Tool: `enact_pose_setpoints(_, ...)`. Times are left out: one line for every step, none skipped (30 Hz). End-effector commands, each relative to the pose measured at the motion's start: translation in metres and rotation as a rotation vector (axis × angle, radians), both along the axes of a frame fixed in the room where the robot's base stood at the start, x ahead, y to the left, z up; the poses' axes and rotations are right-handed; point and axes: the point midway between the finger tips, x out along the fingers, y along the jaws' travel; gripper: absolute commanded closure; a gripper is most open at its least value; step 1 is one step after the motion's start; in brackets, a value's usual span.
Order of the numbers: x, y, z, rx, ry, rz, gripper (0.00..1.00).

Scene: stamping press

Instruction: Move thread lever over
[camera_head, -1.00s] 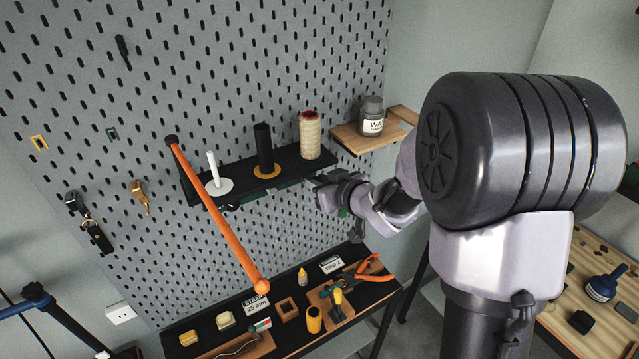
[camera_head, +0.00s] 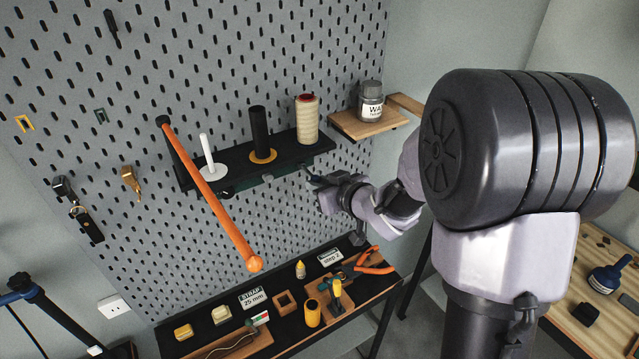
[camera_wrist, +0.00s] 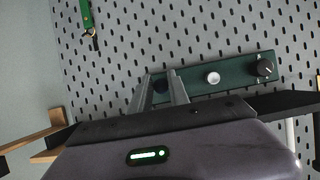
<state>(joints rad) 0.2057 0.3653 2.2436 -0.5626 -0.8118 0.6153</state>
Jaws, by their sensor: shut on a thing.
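A dark green panel (camera_wrist: 222,80) is fixed on the pegboard just by the black shelf, with a black knob (camera_wrist: 265,69) and a white round button (camera_wrist: 212,78). In the wrist view, my gripper (camera_wrist: 162,80) has its two fingers closed in at the panel's other end, around a small dark part that I take to be the thread lever. The fingers hide most of it, so its tilt cannot be told. In the head view, my gripper (camera_head: 317,181) is just below the shelf's right end, and the lever cannot be made out there.
The black shelf (camera_head: 212,185) holds a white spindle, a black spindle and a cream thread spool (camera_head: 307,120). A long orange bar (camera_head: 212,196) sticks out at the left. A wooden shelf (camera_head: 372,124) with a jar is at the right. A cluttered bench lies below.

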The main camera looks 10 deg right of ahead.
Motion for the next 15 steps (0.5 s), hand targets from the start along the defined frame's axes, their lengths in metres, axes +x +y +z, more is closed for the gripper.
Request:
enact_pose_setpoints(0.000,0.000,0.000,0.000,0.002,0.000,1.00)
enact_pose_setpoints(0.000,0.000,0.000,0.000,0.002,0.000,1.00)
enact_pose_setpoints(0.000,0.000,0.000,0.000,0.002,0.000,1.00)
enact_pose_setpoints(0.000,0.000,0.000,0.000,0.002,0.000,1.00)
enact_pose_setpoints(0.000,0.000,0.000,0.000,0.002,0.000,1.00)
enact_pose_setpoints(0.000,0.000,0.000,0.000,0.002,0.000,1.00)
enact_pose_setpoints(0.000,0.000,-0.001,0.000,0.001,0.000,1.00)
enact_pose_setpoints(0.000,0.000,-0.002,0.000,0.001,0.000,1.00)
enact_pose_setpoints(0.000,0.000,-0.004,0.000,0.001,0.000,1.00)
enact_pose_setpoints(0.000,0.000,-0.006,0.000,0.001,0.000,1.00)
enact_pose_setpoints(0.001,0.000,-0.009,0.000,0.001,0.000,1.00)
enact_pose_setpoints(0.001,0.000,-0.012,0.001,0.001,0.000,1.00)
enact_pose_setpoints(0.001,0.000,-0.014,0.000,0.002,0.000,1.00)
enact_pose_setpoints(0.001,0.000,-0.017,0.000,0.002,0.000,1.00)
enact_pose_setpoints(0.002,0.001,-0.020,0.000,0.002,0.000,1.00)
